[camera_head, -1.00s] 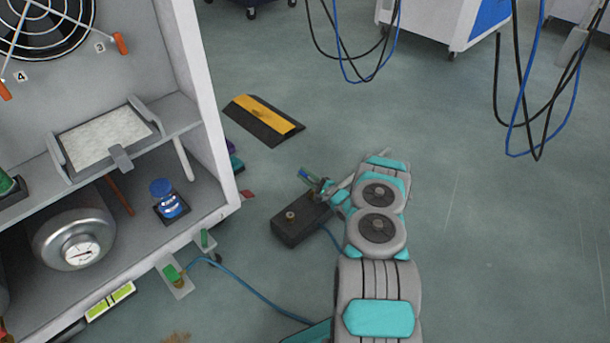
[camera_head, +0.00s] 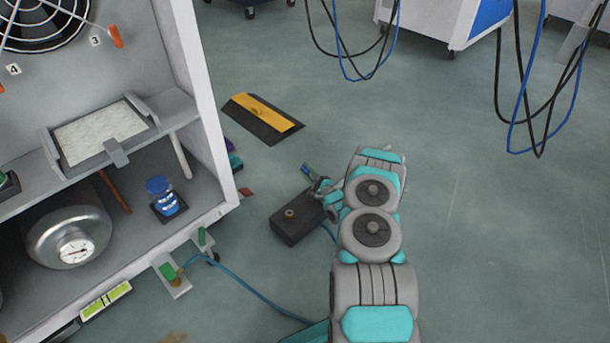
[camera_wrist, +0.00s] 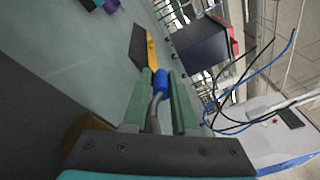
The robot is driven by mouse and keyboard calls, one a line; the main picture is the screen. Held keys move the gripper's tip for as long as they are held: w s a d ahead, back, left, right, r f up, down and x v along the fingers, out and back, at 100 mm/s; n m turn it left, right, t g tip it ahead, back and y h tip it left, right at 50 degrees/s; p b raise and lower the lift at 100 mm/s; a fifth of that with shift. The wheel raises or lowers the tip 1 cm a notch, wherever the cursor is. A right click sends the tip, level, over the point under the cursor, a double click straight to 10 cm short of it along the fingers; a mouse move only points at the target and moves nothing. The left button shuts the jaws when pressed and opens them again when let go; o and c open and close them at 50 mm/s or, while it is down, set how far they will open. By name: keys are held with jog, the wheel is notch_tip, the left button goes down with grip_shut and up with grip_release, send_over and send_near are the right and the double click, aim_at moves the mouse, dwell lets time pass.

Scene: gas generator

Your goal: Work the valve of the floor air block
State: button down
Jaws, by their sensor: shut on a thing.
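The floor air block (camera_head: 291,228) is a dark box on the floor right of the cabinet, with a small brass fitting on top. Its valve lever (camera_wrist: 156,108) has a bent grey metal stem and a blue sleeve at the end. My gripper (camera_wrist: 162,90) has green fingers, one on each side of the lever, and is shut on it. In the head view my gripper (camera_head: 312,179) is over the block's far right end. My wrist hides the right side of the block, and the valve's base is not clearly visible.
The open cabinet (camera_head: 213,115) stands at left, holding a round metal tank with a gauge (camera_head: 70,235) and a blue-capped jar (camera_head: 161,195). A blue hose (camera_head: 245,287) runs along the floor. A yellow-black ramp (camera_head: 263,118) lies beyond. Cables (camera_head: 540,100) hang at right, where floor is free.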

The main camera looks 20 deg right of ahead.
jog(key=shift+d+r+h, duration=0.2)
jog(key=shift+d+h, duration=0.15)
jog(key=shift+h, duration=0.15)
jog(key=c, duration=0.8)
grip_release()
jog(key=shift+f, duration=0.1)
jog(key=shift+o, duration=0.2)
jog(key=shift+s+d+p, duration=0.15)
jog(key=shift+s+p, duration=0.1)
jog(key=shift+s, duration=1.7)
jog(key=shift+s+d+p, duration=0.1)
jog(key=shift+s+p, duration=0.1)
jog(key=shift+s, duration=1.75)
jog(key=shift+c, duration=0.2)
